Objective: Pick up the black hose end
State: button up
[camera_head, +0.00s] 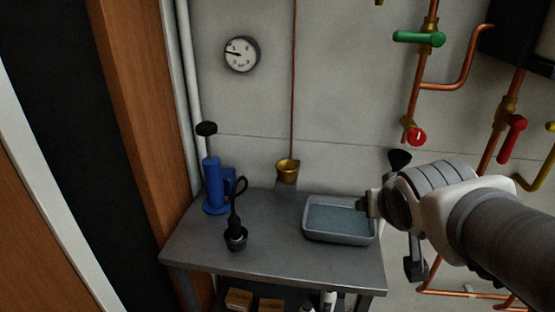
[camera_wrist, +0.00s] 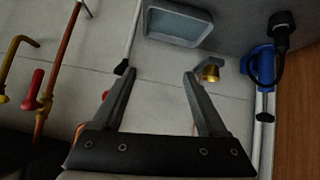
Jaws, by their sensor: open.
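The black hose end (camera_head: 235,224) stands upright on the grey table, its lower end in a dark round holder (camera_head: 236,241). A thin black loop rises from its top. In the wrist view, the black hose end (camera_wrist: 279,38) shows at the upper right, beyond the right finger. My gripper (camera_head: 364,203) is over the right side of the table, by the tray, well to the right of the hose end. In the wrist view, my gripper (camera_wrist: 160,73) has its two fingers wide apart with nothing between them.
A blue pump (camera_head: 212,188) with a black handle stands close behind the hose end. A grey tray (camera_head: 340,239) sits at the table's right. A brass cup (camera_head: 287,170) is at the wall. Copper pipes with green (camera_head: 419,39) and red (camera_head: 512,137) valves are at right.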

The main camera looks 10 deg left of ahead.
jog(key=w+a+f+n+t+y+b, duration=0.2)
jog(key=w+a+f+t+y+b, duration=0.1)
jog(key=w+a+f+b, duration=0.4)
jog(key=n+g+y+p, duration=0.3)
jog(key=n+y, duration=0.3)
jog(key=y, duration=0.1)
send_near(236, 225)
jog(key=shift+t, duration=0.3)
jog(key=b+x, duration=0.2)
jog(key=x, duration=0.6)
jog(key=shift+a+f+b, duration=0.2)
jog(key=shift+f+b, duration=0.1)
jog(key=shift+b+x, duration=0.6)
jog(key=shift+x, duration=2.6)
jog(key=shift+d+r, duration=0.1)
jog(key=shift+d, duration=0.1)
grip_shut()
